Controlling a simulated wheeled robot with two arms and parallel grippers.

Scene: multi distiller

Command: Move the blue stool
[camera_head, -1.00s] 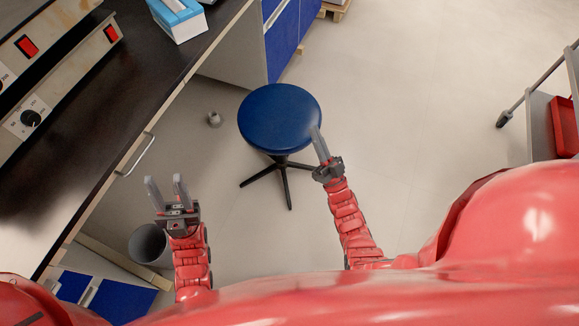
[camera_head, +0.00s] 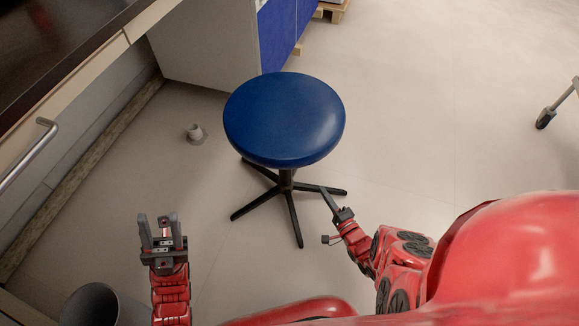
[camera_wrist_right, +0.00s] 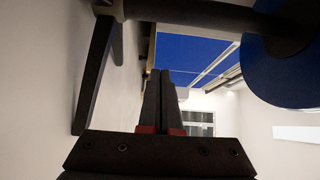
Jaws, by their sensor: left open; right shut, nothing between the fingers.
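The blue stool (camera_head: 285,118) stands upright on the floor in the middle of the head view. It has a round blue seat and a dark base (camera_head: 288,190) with several splayed legs. My right gripper (camera_head: 326,196) is shut and empty, low beside the stool's right legs; I cannot tell whether it touches them. In the right wrist view its closed fingers (camera_wrist_right: 158,98) point forward, with the dark stool base (camera_wrist_right: 100,60) at left and top and the seat (camera_wrist_right: 275,75) at right. My left gripper (camera_head: 159,222) is open and empty, left of the stool and apart from it.
A dark-topped bench (camera_head: 60,45) with a handle (camera_head: 30,155) runs along the left. A small grey object (camera_head: 195,133) lies on the floor left of the stool. A grey bin (camera_head: 88,305) stands at lower left. Blue cabinets (camera_head: 278,35) stand behind.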

